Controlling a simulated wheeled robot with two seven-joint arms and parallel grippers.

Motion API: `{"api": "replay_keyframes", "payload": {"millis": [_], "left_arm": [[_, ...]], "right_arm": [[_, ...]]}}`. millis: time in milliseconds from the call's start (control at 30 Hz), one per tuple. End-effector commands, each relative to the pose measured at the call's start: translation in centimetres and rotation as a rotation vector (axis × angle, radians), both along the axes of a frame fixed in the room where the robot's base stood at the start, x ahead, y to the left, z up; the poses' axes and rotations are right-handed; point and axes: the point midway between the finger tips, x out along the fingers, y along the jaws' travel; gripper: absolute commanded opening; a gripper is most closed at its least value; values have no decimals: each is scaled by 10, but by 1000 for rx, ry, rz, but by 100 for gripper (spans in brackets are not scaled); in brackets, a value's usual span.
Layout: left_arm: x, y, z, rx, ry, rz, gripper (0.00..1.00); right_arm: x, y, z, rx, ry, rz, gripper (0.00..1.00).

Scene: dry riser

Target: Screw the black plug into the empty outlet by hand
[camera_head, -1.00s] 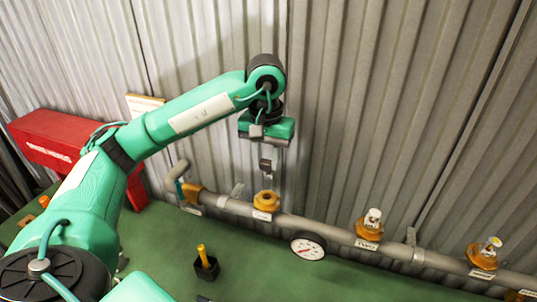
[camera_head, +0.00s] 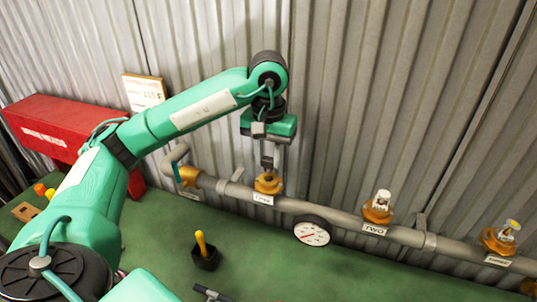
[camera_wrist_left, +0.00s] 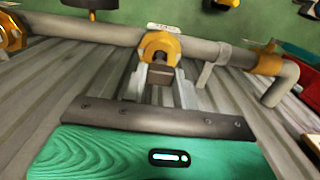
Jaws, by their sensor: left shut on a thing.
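My left gripper (camera_head: 268,155) points down over the brass outlet (camera_head: 268,185) at the left part of the grey pipe. It is shut on the small dark plug (camera_head: 267,163), with the plug's lower end at the outlet's mouth. In the left wrist view the plug's dark square head (camera_wrist_left: 160,76) sits between the two grey fingers of the left gripper (camera_wrist_left: 159,83). The brass outlet (camera_wrist_left: 160,44) lies straight beyond it, in line. Whether the threads are engaged cannot be seen. My right gripper is not in view.
Two more brass outlets (camera_head: 377,213) (camera_head: 500,240) with pale fittings stand along the pipe (camera_head: 345,222). A round gauge (camera_head: 312,231) hangs below. A red box (camera_head: 50,130) is at left. A yellow-handled item in a black cup (camera_head: 205,256) stands on the green bench.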

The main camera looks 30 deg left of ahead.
Motion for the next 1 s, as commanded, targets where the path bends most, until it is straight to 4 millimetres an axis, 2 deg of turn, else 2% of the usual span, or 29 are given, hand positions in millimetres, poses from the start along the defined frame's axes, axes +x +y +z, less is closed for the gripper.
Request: {"api": "replay_keyframes", "payload": {"millis": [1000], "left_arm": [[0,0,0,0,0,0,5]], "right_arm": [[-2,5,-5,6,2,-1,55]]}}
